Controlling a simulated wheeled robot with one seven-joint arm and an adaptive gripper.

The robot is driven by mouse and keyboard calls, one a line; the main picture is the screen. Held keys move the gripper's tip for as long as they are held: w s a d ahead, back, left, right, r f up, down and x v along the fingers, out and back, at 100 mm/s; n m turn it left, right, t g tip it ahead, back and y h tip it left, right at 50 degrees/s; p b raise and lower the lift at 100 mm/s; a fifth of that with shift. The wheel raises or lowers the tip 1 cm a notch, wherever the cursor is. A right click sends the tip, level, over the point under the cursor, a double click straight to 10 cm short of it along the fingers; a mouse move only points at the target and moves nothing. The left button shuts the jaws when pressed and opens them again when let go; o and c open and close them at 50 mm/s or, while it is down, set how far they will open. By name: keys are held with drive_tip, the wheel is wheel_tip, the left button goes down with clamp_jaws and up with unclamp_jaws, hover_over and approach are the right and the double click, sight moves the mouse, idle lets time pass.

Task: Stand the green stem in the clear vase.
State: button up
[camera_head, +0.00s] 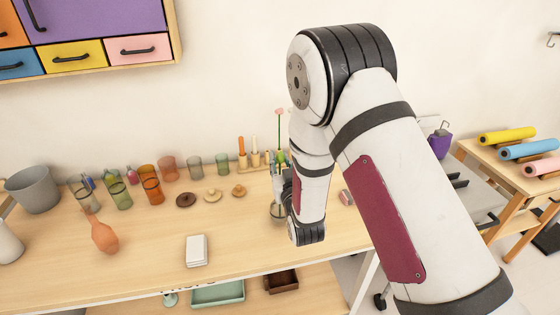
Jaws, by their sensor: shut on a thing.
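A thin green stem (281,130) with a pink head stands about upright near the wall, left of my forearm. Its lower end is lost among colored items and behind my arm. A clear glass vessel (277,210) shows partly at the left edge of my wrist; I cannot tell for sure that it is the clear vase, or whether the stem is in it. My gripper is hidden behind my own forearm and wrist, so its fingers and any hold on the stem do not show.
A grey bucket (33,190) is at the left. The table's front middle is mostly free.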

drive_tip(key=shift+f, duration=0.75)
drive_tip(key=o, duration=0.8)
drive_tip(key=v, duration=1.2)
